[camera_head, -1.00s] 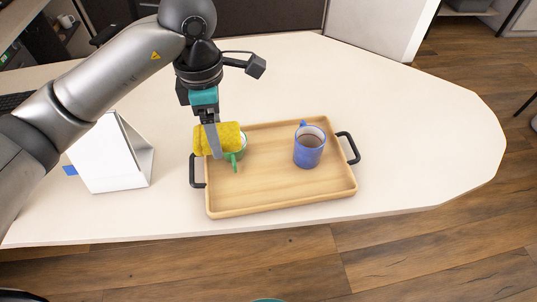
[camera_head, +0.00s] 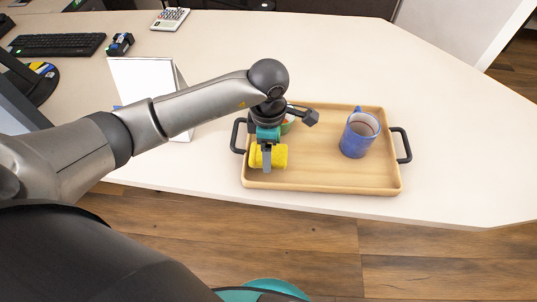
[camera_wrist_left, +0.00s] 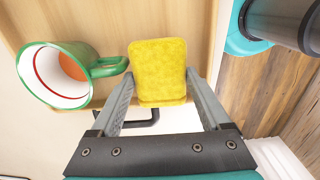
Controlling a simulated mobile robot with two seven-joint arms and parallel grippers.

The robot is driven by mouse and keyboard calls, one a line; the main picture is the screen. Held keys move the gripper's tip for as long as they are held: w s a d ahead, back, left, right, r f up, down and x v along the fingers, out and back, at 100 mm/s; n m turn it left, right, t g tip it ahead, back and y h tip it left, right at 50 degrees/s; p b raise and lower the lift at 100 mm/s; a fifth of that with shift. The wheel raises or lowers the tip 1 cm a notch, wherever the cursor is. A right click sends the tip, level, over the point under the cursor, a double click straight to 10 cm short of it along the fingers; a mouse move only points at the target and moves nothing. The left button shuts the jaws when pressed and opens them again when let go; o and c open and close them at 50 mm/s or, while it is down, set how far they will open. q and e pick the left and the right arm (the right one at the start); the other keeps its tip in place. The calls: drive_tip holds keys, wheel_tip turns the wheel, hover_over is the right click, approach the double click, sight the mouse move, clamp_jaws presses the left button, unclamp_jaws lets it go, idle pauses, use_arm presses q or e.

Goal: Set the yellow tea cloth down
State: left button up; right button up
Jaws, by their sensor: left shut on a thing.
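The yellow tea cloth (camera_head: 281,156) is a small folded block at the near left part of the wooden tray (camera_head: 325,181). It also shows in the left wrist view (camera_wrist_left: 158,68), between the two fingers. My left gripper (camera_head: 267,160) is shut on it, pointing down. I cannot tell whether the cloth touches the tray floor. The green mug (camera_head: 288,125) is just behind the gripper on the tray, mostly hidden by it; the left wrist view shows the mug (camera_wrist_left: 88,62) beside the cloth, apart from it. My right gripper is not in view.
A blue mug (camera_head: 359,137) stands on the right half of the tray, with bare tray between it and the cloth. Black handles (camera_head: 403,145) stick out at the tray's ends. A white stand (camera_head: 150,85) is to the left. The table's front edge runs close to the tray.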

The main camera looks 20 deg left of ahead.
use_arm(q)
drive_tip(key=shift+f, duration=1.15)
drive_tip(key=shift+r, duration=0.1)
drive_tip(key=o, duration=1)
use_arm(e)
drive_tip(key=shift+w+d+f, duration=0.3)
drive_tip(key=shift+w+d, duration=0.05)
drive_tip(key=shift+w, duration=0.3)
